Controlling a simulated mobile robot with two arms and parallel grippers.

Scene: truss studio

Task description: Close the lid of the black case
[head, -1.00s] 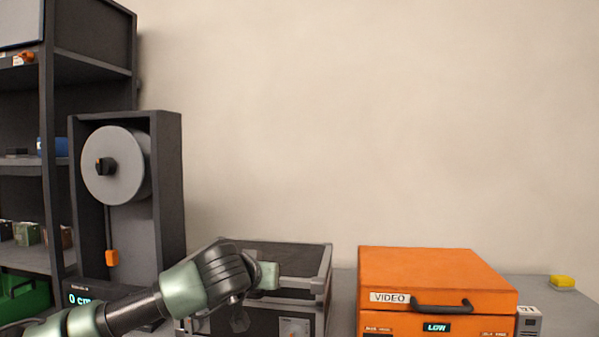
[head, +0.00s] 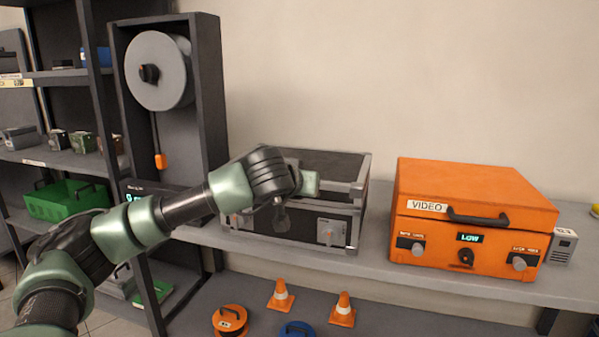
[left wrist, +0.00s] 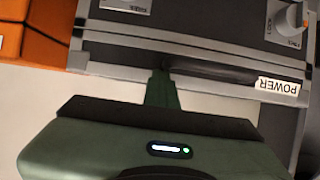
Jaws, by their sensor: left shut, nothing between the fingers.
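The black case (head: 291,220) with silver edges stands on the grey bench in the head view. Its dark lid (head: 335,165) looks down over the body, but I cannot tell whether it is fully shut. My left gripper (head: 309,183) is at the case's upper front, covering part of the lid and front. In the left wrist view, its shut, empty fingers (left wrist: 161,75) are at the lid's front edge near a dark handle and the POWER label (left wrist: 278,86). Contact is unclear. My right gripper is out of view.
An orange VIDEO case (head: 470,200) stands to the right with a gap of bench (head: 378,225) between. A spool stand (head: 205,90) and shelving are at the left. Cones (head: 342,308) and reels sit on a lower shelf.

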